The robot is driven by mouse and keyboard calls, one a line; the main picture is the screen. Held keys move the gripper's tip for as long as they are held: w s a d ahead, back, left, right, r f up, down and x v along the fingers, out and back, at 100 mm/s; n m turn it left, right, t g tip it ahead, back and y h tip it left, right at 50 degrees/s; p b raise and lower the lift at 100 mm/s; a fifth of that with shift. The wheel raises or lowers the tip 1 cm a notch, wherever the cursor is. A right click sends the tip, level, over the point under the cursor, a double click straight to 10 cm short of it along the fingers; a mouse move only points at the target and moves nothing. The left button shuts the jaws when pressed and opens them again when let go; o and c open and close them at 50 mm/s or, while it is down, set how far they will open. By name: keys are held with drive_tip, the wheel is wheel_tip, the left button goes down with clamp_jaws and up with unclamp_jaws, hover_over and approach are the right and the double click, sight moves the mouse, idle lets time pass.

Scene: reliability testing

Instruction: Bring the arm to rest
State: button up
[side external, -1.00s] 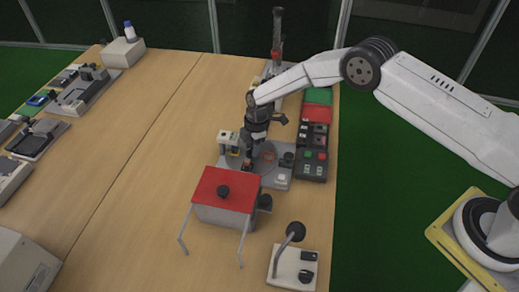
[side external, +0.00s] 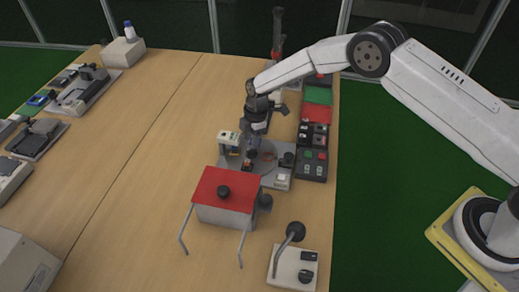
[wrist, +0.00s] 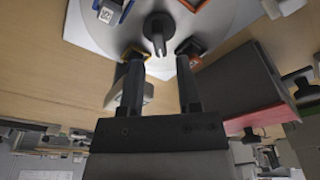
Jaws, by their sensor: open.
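My gripper (side external: 252,152) hangs jaws down above the round grey plate (side external: 268,174) of a small test station. In the wrist view its two fingers (wrist: 158,62) are spread apart with nothing between them. Beyond the fingertips, a dark central peg (wrist: 158,30) stands on the plate. The fingertips overlap these pieces in the picture, so I cannot tell the exact gaps.
A red-topped box (side external: 226,190) stands just in front of the station. A black button panel (side external: 312,160) is on its right, with red (side external: 316,114) and green trays behind. A lamp-like device (side external: 293,262) stands at the front. The table's left-middle is clear.

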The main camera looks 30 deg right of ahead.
drive_tip(key=shift+r, duration=0.45)
drive_tip(key=shift+s+d+r+m, duration=0.1)
drive_tip(key=shift+d+r+m, duration=0.2)
drive_tip(key=shift+r, duration=0.15)
drive_tip(key=s+d+r+m, duration=0.4)
drive_tip(key=d+r+m, duration=0.1)
drive_tip(key=r, duration=0.3)
drive_tip(key=s+d+r+m+t, duration=0.1)
drive_tip(key=s+d+r+m, duration=0.1)
drive_tip(key=s, duration=0.6)
drive_tip(key=s+d+r+m+h, duration=0.1)
drive_tip(key=s+d+r+m, duration=0.2)
drive_tip(key=s+m, duration=0.3)
drive_tip(key=s+d+r+m+t, duration=0.1)
drive_tip(key=s+d+r+m, duration=0.2)
drive_tip(key=s, duration=0.7)
drive_tip(key=shift+d+r+m+t+h, duration=0.3)
drive_tip(key=shift+d+m+h, duration=0.1)
drive_tip(key=shift+d+m, duration=0.3)
